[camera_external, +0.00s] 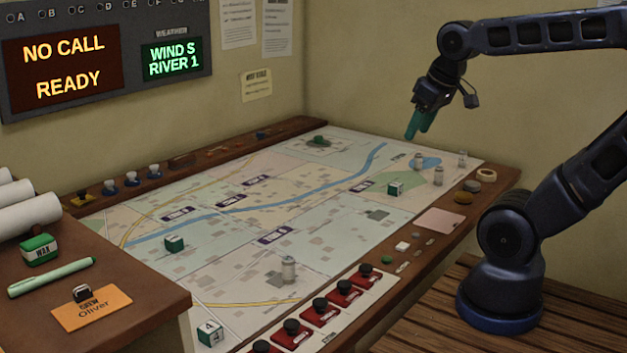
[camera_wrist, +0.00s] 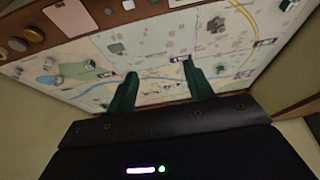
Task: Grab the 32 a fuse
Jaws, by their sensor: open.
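My gripper (camera_external: 419,136) hangs above the far right part of the map, its green fingers apart with nothing between them. In the wrist view the open fingers (camera_wrist: 161,69) point over the map. No fuse marking is readable, so I cannot tell which piece is the 32 A fuse. Several small pieces lie on the wooden front rail, among them a white block (camera_external: 402,246), which also shows in the wrist view (camera_wrist: 115,20).
Green-and-white cubes (camera_external: 395,189) stand on the map (camera_external: 325,240). Red switches (camera_external: 319,312) line the front rail. A pink card (camera_external: 439,222), a yellow puck (camera_external: 463,197) and a tape roll (camera_external: 486,175) lie at right. A desk with paper rolls (camera_external: 28,216) stands at left.

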